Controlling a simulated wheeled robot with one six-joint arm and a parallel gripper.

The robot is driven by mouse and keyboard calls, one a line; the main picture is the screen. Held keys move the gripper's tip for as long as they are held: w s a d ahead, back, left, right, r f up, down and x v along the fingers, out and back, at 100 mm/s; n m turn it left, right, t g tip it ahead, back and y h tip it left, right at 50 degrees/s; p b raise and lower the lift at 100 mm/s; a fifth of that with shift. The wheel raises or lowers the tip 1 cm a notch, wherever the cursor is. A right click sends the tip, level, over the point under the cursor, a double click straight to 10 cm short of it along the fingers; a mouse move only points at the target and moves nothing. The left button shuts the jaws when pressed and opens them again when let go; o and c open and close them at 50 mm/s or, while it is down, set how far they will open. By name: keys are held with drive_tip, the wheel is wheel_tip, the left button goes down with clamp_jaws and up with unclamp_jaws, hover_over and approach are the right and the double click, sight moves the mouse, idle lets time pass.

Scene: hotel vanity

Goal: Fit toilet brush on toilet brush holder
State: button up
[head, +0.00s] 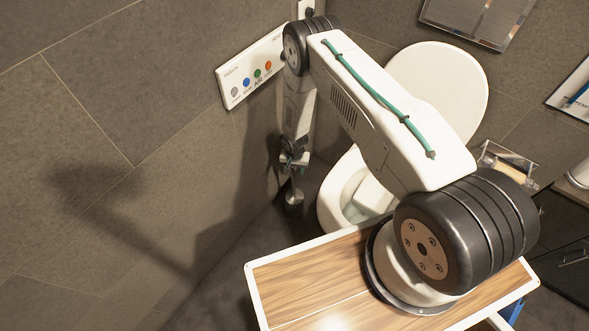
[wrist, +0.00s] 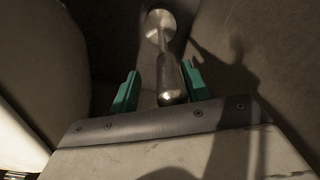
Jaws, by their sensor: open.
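My gripper (head: 291,163) hangs low in the narrow gap between the tiled wall and the toilet. In the wrist view its two green fingers (wrist: 160,68) are apart and open. The toilet brush's metal handle (wrist: 172,85) stands between them, with a gap visible on both sides. A thin stem runs from the handle to a round shiny metal part (wrist: 158,22), which also shows below the gripper in the head view (head: 294,197). I cannot tell whether this part is the brush's lid or the holder's top. The holder's body is not clearly visible.
The toilet (head: 342,190), lid raised, stands close to the right of my gripper. The tiled wall (head: 150,130) with a white button panel (head: 252,70) is close to the left. A paper holder (head: 505,162) is at the right.

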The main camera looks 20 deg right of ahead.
drive_tip(key=r, duration=0.7)
drive_tip(key=shift+s+a+r, duration=0.1)
drive_tip(key=shift+s+r, duration=0.1)
drive_tip(key=shift+r, duration=0.15)
idle(0.5)
wheel_tip(320, 180, up, 40)
drive_tip(key=d+n, duration=0.2)
drive_tip(key=d, duration=0.1)
drive_tip(key=s+r+n, duration=0.2)
drive_tip(key=s+r, duration=1.9)
drive_tip(key=s, duration=0.3)
drive_tip(key=s+r+n, duration=0.1)
drive_tip(key=s, duration=1)
drive_tip(key=shift+s+d+r+n+t, duration=0.2)
drive_tip(key=shift+r+n+t, duration=0.1)
drive_tip(key=shift+n, duration=0.1)
